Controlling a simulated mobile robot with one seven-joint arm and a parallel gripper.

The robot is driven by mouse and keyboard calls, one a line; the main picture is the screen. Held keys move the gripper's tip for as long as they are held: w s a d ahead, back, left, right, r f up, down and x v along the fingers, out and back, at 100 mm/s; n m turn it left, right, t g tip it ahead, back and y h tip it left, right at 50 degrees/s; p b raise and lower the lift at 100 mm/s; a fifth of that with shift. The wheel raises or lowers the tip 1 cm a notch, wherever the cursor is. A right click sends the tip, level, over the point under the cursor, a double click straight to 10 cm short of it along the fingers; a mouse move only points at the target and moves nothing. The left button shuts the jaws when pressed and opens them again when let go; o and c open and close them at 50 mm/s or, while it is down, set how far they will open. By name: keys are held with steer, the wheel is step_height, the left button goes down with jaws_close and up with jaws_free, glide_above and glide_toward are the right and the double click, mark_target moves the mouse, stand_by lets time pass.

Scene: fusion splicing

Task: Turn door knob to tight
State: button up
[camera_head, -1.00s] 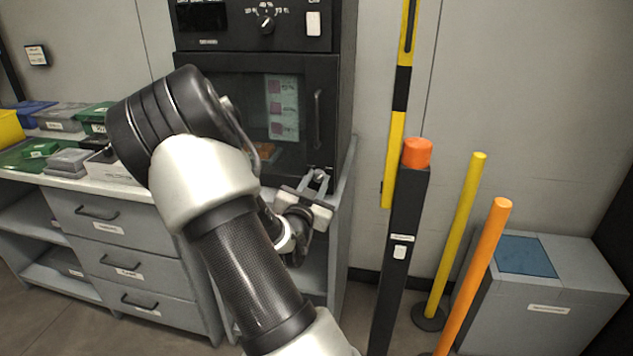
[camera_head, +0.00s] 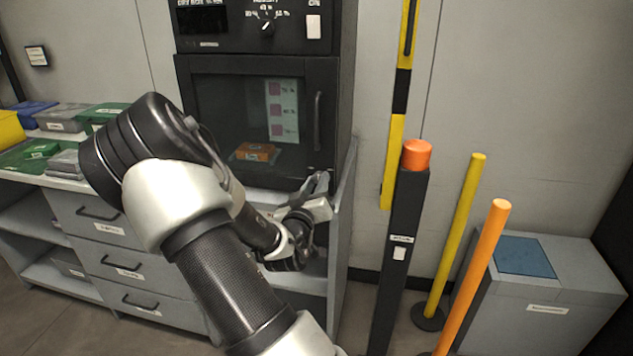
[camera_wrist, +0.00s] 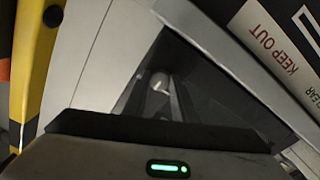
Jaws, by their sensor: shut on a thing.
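The black dry box door (camera_head: 215,110) is shut, with a window and a vertical handle (camera_head: 318,120) on its right side. My gripper (camera_head: 318,182) is at the door's lower right corner, with its jaws shut on the door knob. The fingers mostly hide the knob in the head view. In the wrist view a small grey piece (camera_wrist: 160,82), which looks like the knob, shows just beyond my gripper's body. I cannot read the knob's angle or any tight mark.
An orange item (camera_head: 255,152) lies inside the box behind the window. A control panel with a dial (camera_head: 267,28) is above the door. A black post with an orange top (camera_head: 416,155) stands to the right. Drawers (camera_head: 115,225) are at the left.

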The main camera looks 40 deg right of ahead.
steer(key=n+p, duration=0.1)
steer(key=n, duration=0.3)
steer(key=shift+n, duration=0.4)
steer(key=n+p, duration=0.1)
steer(key=n, duration=0.3)
steer(key=shift+f+n, duration=0.1)
steer(key=shift+n, duration=0.3)
steer(key=o, duration=1)
steer(key=shift+o, duration=0.2)
steer(key=shift+t, duration=0.3)
